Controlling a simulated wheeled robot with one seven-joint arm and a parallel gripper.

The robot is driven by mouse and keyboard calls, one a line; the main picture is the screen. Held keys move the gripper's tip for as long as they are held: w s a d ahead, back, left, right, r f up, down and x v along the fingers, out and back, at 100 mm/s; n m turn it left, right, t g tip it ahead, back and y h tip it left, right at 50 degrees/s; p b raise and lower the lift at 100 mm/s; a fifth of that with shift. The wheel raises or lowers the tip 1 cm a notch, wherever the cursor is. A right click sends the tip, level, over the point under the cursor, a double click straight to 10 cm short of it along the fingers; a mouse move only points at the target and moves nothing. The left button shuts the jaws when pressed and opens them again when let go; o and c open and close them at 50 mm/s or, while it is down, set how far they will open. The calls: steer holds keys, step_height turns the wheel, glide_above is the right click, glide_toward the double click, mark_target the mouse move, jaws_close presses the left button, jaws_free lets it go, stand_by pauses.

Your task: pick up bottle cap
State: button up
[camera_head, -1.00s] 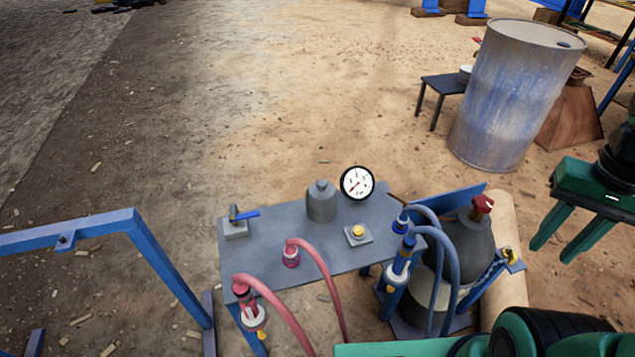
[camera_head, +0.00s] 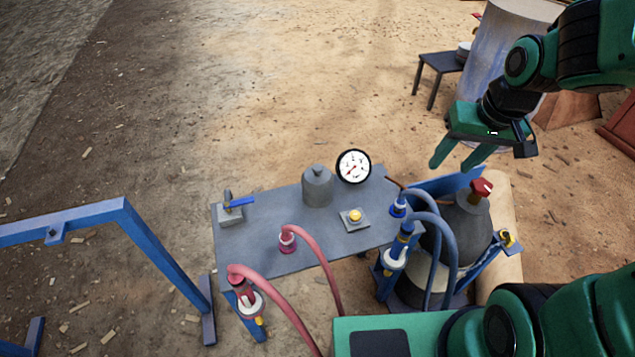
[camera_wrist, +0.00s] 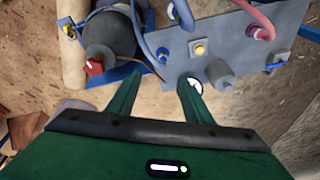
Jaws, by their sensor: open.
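A red cap (camera_head: 481,188) sits on top of a dark grey gas bottle (camera_head: 468,235) at the right end of the table. In the wrist view the red cap (camera_wrist: 94,67) is left of my fingers, on the dark bottle (camera_wrist: 106,36).
The grey table (camera_head: 290,250) bears a gauge (camera_head: 353,166), a yellow button (camera_head: 354,216) and a blue-handled valve (camera_head: 232,207). Blue hoses (camera_head: 440,225) arch close beside the gas bottle. A blue frame (camera_head: 165,260) stands left. A barrel (camera_head: 485,70) stands behind my arm.

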steer(key=w+a+f+g+y, duration=0.1)
steer(key=w+a+f+y, duration=0.15)
steer(key=a+f, duration=0.4)
steer(key=m+t+y, duration=0.6)
steer(key=m+y, duration=0.7)
steer(key=m, duration=0.9)
glide_toward(318, 166)
steer(key=shift+t, duration=0.3)
steer(key=shift+s+f+x, duration=0.1)
steer(key=shift+f+x, duration=0.05)
steer(key=shift+x, duration=2.35)
steer(key=shift+s+f+x, duration=0.15)
steer(key=shift+x, duration=2.4)
steer(key=shift+a, duration=0.1)
jaws_close()
